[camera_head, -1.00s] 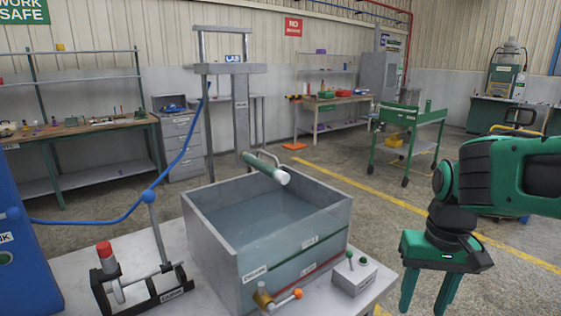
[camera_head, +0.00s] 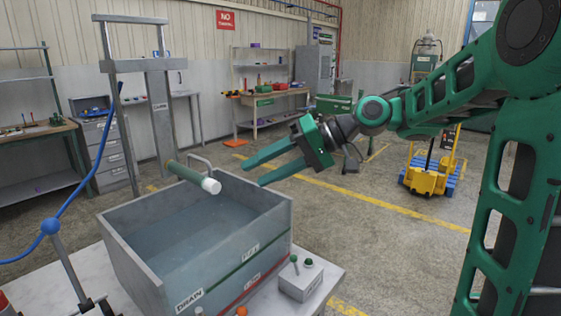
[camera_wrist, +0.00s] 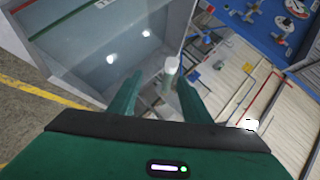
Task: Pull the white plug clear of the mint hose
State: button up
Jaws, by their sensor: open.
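The white plug (camera_head: 211,186) sits in the near end of the mint hose (camera_head: 185,174), which sticks out from a grey post over a water tank. My gripper (camera_head: 253,174) is open and empty, to the right of the plug, with its fingers pointing left toward it and a gap between. In the wrist view, the plug (camera_wrist: 172,64) and a short stretch of the mint hose (camera_wrist: 168,79) show beyond the fingertips, closer to the right finger. Much of the hose is hard to make out there.
The open grey tank (camera_head: 276,222) with water stands below the hose. A bent grey handle (camera_head: 203,160) rises just behind the plug. A blue hose (camera_head: 100,150) hangs at the left. A small control box (camera_head: 300,280) sits on the bench at the tank's front right.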

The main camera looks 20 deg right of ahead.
aim_at(220, 185)
jog(key=shift+y, duration=0.5)
jog(key=x, duration=0.3)
jog(key=r+x, duration=0.1)
jog(key=x, duration=0.6)
jog(key=shift+s+a+r, duration=0.1)
jog(key=shift+a+r, duration=0.15)
jog(key=shift+a, duration=0.2)
jog(key=c, duration=1.1)
jog(key=o, duration=1.1)
jog(key=shift+d, duration=0.15)
